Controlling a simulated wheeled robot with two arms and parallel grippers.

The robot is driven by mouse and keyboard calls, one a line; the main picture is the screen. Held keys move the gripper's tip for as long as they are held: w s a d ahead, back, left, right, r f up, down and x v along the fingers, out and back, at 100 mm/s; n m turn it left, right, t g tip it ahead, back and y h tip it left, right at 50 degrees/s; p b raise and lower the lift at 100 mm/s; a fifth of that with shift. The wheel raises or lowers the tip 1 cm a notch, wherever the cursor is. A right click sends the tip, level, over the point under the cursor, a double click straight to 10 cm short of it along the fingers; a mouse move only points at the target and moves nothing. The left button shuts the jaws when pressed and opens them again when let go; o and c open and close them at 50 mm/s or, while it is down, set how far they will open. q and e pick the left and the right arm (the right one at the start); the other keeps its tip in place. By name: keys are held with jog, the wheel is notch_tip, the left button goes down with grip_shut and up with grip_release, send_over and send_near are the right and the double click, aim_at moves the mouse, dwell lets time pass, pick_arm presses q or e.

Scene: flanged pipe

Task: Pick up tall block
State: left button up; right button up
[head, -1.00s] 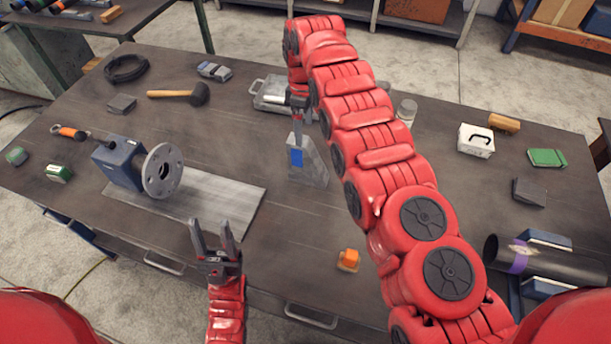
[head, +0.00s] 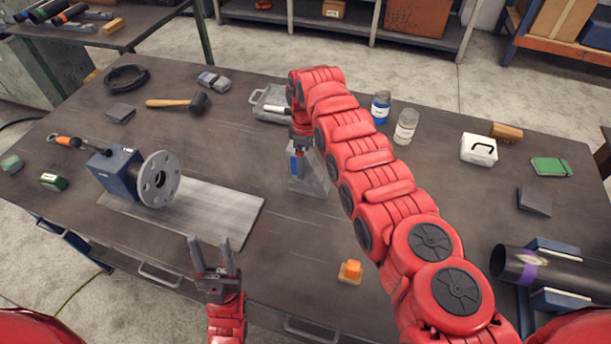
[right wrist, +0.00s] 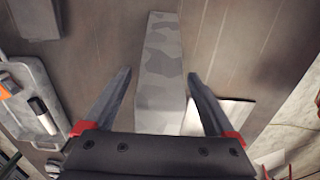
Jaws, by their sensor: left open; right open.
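The tall block (head: 312,178) is a grey wedge-like piece with a blue patch, standing on the table near the middle in the head view. My right gripper (head: 299,152) is right above it, pointing down, and partly covers its top. In the right wrist view the block (right wrist: 162,50) shows as a mottled grey shape between the two spread fingers of my right gripper (right wrist: 159,76), with gaps on both sides. My left gripper (head: 214,250) is open and empty over the table's front edge.
A grey plate (head: 225,212) lies left of the block, beside a flanged pipe (head: 157,180) on a blue stand. An orange piece (head: 350,271) lies in front. A black pipe (head: 525,266) rests at right.

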jog(key=shift+r, duration=0.1)
grip_shut()
jog(key=shift+r, duration=0.1)
dwell(0.6)
